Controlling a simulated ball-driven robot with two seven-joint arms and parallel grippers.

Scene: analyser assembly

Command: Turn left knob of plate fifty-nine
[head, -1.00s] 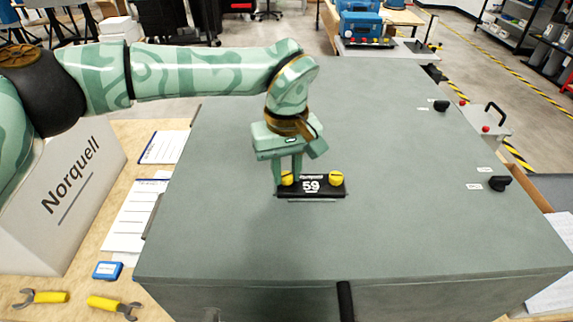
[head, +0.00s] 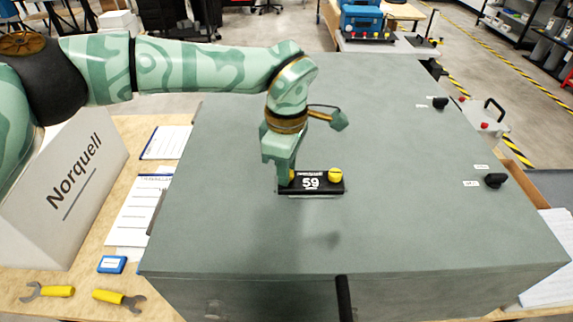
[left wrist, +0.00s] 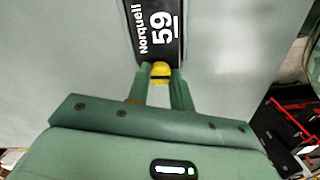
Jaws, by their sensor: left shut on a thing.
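Plate fifty-nine (head: 311,183) is a black plate with white lettering on top of the large grey-green cabinet (head: 390,235). Its right yellow knob (head: 335,175) is uncovered. Its left yellow knob (left wrist: 160,72) sits between the fingertips in the left wrist view and is mostly hidden by the gripper in the head view. A dark slot line crosses this knob. My left gripper (head: 284,181) points down and is shut on the left knob; it also shows in the left wrist view (left wrist: 160,78). My right gripper is not in view.
Black knobs (head: 496,180) stand on the cabinet's right side. A black handle (head: 344,298) is at its front edge. Papers (head: 140,210), a blue box (head: 112,264) and yellow-handled wrenches (head: 119,299) lie on the bench at left. The cabinet top around the plate is clear.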

